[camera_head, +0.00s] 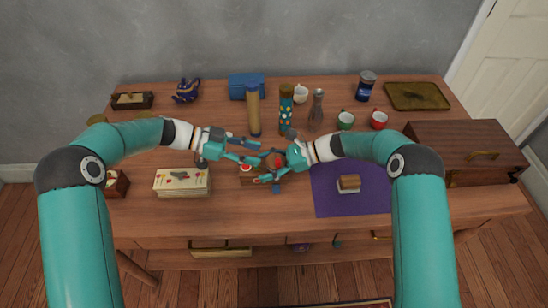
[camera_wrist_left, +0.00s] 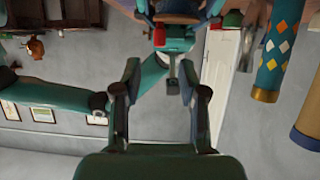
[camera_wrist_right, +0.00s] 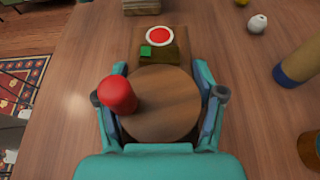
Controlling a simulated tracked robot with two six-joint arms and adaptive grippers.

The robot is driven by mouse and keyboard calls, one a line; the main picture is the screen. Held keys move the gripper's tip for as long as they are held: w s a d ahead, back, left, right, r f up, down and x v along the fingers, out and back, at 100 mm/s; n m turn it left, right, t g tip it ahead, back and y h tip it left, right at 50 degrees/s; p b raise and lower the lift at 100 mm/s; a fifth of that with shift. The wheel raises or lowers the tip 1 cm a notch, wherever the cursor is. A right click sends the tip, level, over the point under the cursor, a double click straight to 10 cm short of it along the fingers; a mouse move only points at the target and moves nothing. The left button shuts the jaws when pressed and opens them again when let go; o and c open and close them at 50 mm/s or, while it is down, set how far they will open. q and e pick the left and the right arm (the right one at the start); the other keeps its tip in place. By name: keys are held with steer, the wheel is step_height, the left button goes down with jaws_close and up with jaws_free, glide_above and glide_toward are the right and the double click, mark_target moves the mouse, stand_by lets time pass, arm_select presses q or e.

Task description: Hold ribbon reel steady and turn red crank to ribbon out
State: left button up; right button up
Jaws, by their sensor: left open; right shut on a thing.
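The ribbon reel shows in the right wrist view as a round wooden disc (camera_wrist_right: 160,105), with the red crank knob (camera_wrist_right: 118,95) standing up near its left edge. My right gripper (camera_wrist_right: 162,72) is shut on the reel, one finger along each side. In the head view the reel (camera_head: 275,160) is small and partly hidden by my right gripper (camera_head: 268,166). My left gripper (camera_head: 258,152) is open and empty, just left of the reel. In the left wrist view its fingers (camera_wrist_left: 160,70) are apart, and a red knob (camera_wrist_left: 159,36) shows beyond them.
A wooden base with a red button (camera_wrist_right: 160,36) and a green block (camera_wrist_right: 146,51) adjoins the reel. Tall cylinders (camera_head: 253,112) stand behind. The table's front strip is clear.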

mark_target(277, 159)
arm_select(q)
steer(key=x, duration=0.6)
steer(key=shift+d+f, duration=0.2)
steer(key=shift+d, duration=0.1)
jaws_close()
